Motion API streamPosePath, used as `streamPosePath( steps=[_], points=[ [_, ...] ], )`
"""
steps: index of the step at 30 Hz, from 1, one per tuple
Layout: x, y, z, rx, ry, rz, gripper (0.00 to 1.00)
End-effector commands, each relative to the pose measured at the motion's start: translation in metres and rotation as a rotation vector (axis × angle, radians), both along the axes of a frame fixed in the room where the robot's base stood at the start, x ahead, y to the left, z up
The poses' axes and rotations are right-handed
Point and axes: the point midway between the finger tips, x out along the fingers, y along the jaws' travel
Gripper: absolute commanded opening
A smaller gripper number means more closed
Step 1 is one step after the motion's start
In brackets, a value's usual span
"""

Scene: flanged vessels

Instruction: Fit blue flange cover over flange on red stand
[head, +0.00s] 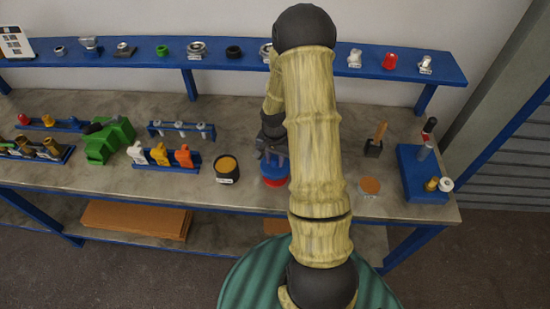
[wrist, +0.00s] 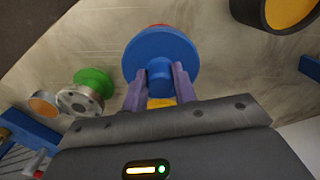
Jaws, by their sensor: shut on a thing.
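The blue flange cover (wrist: 150,46) is a round disc with a central knob (wrist: 160,78). My gripper (wrist: 158,82) is shut on the knob, one purple finger on each side. In the head view my gripper (head: 272,150) points down, with the blue cover (head: 274,169) below it. A red rim, seemingly the red stand (head: 274,183), shows just under the cover in the head view. In the wrist view only a sliver of red shows past the disc's far edge. The flange on the red stand is hidden, so I cannot tell whether the cover touches or surrounds it.
A black cup with an orange inside (head: 227,168) stands close left. In the wrist view a grey flange (wrist: 80,101) and a green disc (wrist: 95,80) stand apart from the cover. A blue block with pegs (head: 422,175) stands at the bench's right. My arm hides part of the bench.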

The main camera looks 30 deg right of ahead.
Motion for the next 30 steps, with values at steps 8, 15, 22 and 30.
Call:
streamPosePath(
  steps=[8,15,22,30],
  points=[
    [0.0,0.0,0.0,0.0,0.0,0.0,0.53],
    [0.0,0.0,0.002,0.0,0.0,0.0,0.53],
    [0.001,-0.001,0.022,-0.002,-0.003,-0.001,0.53],
    [0.001,-0.001,0.066,-0.002,-0.004,-0.001,0.53]
  ],
)
